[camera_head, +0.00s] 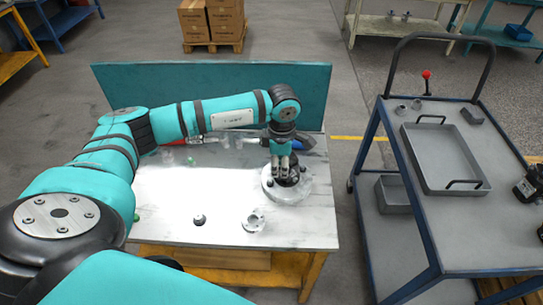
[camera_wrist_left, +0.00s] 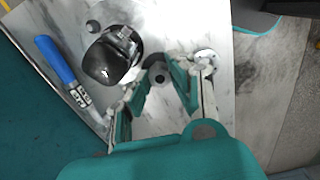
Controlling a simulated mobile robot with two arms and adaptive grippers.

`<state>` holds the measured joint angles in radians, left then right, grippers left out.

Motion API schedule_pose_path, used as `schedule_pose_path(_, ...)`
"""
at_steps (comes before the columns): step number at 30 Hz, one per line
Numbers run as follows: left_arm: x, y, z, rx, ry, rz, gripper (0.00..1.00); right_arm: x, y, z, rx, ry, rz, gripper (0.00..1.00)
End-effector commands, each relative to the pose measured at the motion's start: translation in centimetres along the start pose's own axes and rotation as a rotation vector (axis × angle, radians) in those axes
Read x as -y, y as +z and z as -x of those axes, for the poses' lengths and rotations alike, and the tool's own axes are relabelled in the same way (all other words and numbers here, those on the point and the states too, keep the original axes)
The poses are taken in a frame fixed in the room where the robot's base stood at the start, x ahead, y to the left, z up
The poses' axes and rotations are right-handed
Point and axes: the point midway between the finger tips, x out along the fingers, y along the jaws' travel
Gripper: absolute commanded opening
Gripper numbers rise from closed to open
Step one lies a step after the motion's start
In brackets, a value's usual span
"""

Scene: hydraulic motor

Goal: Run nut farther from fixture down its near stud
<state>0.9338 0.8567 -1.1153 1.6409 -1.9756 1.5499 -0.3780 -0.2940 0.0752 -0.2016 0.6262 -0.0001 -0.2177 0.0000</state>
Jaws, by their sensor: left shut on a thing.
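My left gripper (camera_head: 283,158) points straight down over a round grey fixture (camera_head: 270,194) at the right side of the white-topped table. It also shows in the left wrist view (camera_wrist_left: 158,84), with its fingers closed in around a small dark-grey round nut (camera_wrist_left: 159,76). The stud under the nut is hidden. A glossy black body (camera_head: 291,178) stands on the fixture beside the fingers; in the wrist view it is a black rounded part (camera_wrist_left: 103,62) left of them. A pale round fitting (camera_wrist_left: 205,57) lies right of the fingers.
A small dark part (camera_head: 199,220) and a grey flanged part (camera_head: 254,222) lie at the table's front. A blue-handled tool (camera_wrist_left: 55,62) lies behind the fixture. A teal panel (camera_head: 120,85) backs the table. A trolley with a grey tray (camera_head: 445,160) stands right.

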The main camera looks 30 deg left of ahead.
Motion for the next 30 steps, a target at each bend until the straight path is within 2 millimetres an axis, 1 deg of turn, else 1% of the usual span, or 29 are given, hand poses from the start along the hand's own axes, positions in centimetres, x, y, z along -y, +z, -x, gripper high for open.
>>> schedule_pose_path(1,-0.9,-0.7,-0.4,-0.002,-0.002,0.128,0.0,-0.2,-0.2,0.5,-0.003,0.003,0.001,0.4)
schedule_pose_path(3,-2.0,-1.4,-1.1,-0.001,-0.002,0.283,0.0,-0.4,-0.2,0.7,-0.003,0.005,0.001,0.4)
schedule_pose_path(6,-3.0,-2.3,-1.9,0.0,-0.002,0.443,0.0,-0.6,0.0,0.9,0.001,0.007,0.002,0.4)
schedule_pose_path(9,-3.6,-2.8,-2.4,0.001,-0.001,0.534,0.0,-0.6,0.4,1.0,0.008,0.007,0.002,0.4)
schedule_pose_path(12,-3.8,-3.0,-2.7,0.001,-0.001,0.573,0.0,-0.5,0.9,0.9,0.016,0.006,0.001,0.4)
schedule_pose_path(17,-3.8,-3.1,-3.5,0.001,-0.001,0.58,0.0,-0.5,1.4,0.4,0.022,0.005,0.001,0.4)
schedule_pose_path(30,-3.8,-3.0,-7.6,0.001,-0.001,0.576,0.0,-0.4,1.4,-2.3,0.019,0.005,0.0,0.4)
